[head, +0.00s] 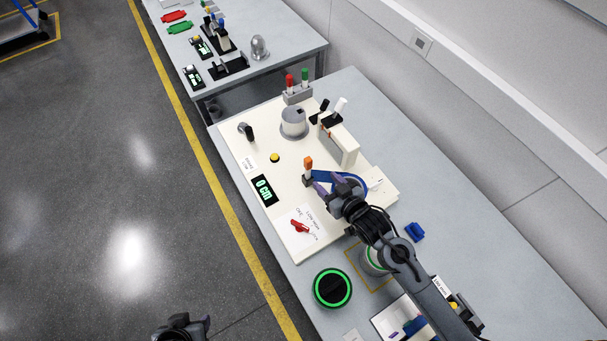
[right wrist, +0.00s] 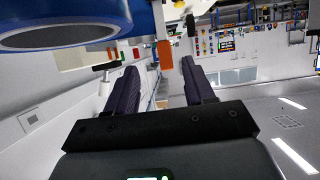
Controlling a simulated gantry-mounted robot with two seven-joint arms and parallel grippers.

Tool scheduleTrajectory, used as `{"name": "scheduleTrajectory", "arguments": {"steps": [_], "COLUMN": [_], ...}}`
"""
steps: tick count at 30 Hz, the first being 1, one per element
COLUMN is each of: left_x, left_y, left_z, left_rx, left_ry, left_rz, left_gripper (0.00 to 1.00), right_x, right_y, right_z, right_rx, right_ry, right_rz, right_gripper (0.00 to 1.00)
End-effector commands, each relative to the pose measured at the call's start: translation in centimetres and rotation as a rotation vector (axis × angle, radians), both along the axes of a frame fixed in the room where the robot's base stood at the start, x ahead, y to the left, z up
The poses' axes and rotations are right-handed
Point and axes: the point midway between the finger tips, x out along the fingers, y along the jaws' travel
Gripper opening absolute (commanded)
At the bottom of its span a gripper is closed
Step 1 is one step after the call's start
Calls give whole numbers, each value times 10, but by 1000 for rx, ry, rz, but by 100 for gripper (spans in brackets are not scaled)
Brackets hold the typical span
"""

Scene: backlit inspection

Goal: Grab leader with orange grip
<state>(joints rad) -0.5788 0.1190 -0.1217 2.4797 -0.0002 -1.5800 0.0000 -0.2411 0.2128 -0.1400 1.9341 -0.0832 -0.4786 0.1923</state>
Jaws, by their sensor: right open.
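The leader's orange grip (head: 308,162) stands upright on a small dark mount on the white board. It also shows in the right wrist view as an orange block (right wrist: 165,54) beyond the fingertips, between them in the picture. My right gripper (head: 323,188) is just to the lower right of the orange grip, over the board. In the right wrist view its two dark fingers (right wrist: 160,75) are apart with nothing held between them. I cannot tell whether a finger touches the grip. My left gripper (head: 183,326) is at the bottom edge, away from the table; its jaws are unclear.
The white board (head: 285,225) carries a 0 cm display (head: 264,190), a red knob (head: 299,227), a grey cylinder (head: 293,122) and a white upright frame (head: 340,140). A blue curved part (head: 335,176) lies close to my right gripper. A green-ringed black dial (head: 332,288) sits nearer.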

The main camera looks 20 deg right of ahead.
Motion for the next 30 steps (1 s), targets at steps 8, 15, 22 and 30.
{"name": "scheduleTrajectory", "arguments": {"steps": [8, 15, 22, 30], "left_x": [0, 0, -1, -1], "left_y": [-2, 0, 2, 3], "left_z": [1, 1, 5, 5], "left_rx": [-7, -2, 7, 8], "left_ry": [-1, -1, 0, 1], "left_rz": [5, 3, -3, -3], "left_gripper": [43, 43, 43, 43], "right_x": [35, 49, 69, 93], "right_y": [7, 11, 18, 23], "right_z": [-12, -18, -22, -33], "right_rx": [1, 1, 2, 1], "right_ry": [-5, -3, -3, -3], "right_rz": [0, 0, 1, 0], "right_gripper": [53, 53, 53, 53]}}
